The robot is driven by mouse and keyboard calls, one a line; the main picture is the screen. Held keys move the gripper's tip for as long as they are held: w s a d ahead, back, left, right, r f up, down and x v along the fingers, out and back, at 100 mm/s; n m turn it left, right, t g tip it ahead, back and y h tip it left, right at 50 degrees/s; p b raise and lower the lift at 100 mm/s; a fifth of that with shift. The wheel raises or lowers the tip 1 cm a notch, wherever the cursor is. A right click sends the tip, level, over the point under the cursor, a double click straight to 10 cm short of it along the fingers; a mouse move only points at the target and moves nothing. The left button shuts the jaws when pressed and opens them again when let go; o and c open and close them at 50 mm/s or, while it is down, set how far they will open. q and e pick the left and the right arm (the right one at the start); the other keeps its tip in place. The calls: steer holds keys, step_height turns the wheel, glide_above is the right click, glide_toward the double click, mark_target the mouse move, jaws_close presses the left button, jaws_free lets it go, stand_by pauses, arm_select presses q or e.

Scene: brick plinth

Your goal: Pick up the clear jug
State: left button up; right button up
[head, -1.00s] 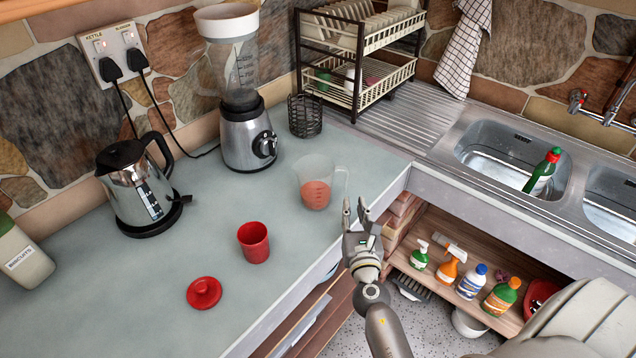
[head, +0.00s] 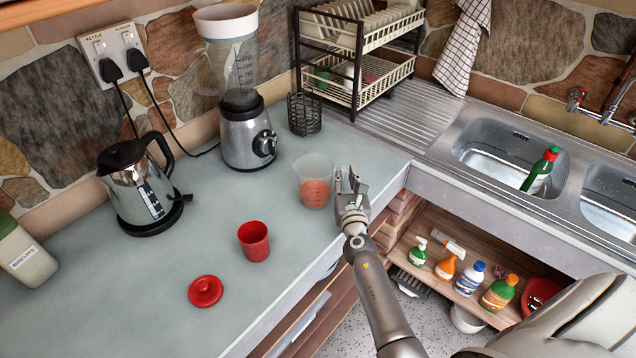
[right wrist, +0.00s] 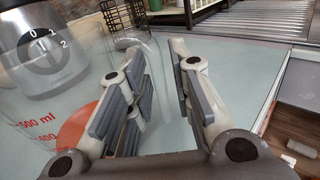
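The clear jug (head: 315,190), with red in its lower part, stands upright on the grey-green counter, near its front edge. My right gripper (head: 347,174) is at the jug's right side, where the handle is. In the right wrist view the jug (right wrist: 75,125) fills the left side, with red measure marks. There my right gripper (right wrist: 158,55) is open, its two fingers apart. The faint clear handle seems to lie between them; contact is hard to tell. My left gripper is not in view.
A red cup (head: 254,243) and red lid (head: 205,291) are left of the jug. A blender (head: 247,138), wire holder (head: 304,115) and kettle (head: 140,190) stand behind or left. The sink (head: 500,160) is at right, with bottles on a shelf below.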

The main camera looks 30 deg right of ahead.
jaws_close()
steer(key=shift+r, duration=0.2)
stand_by(0.6)
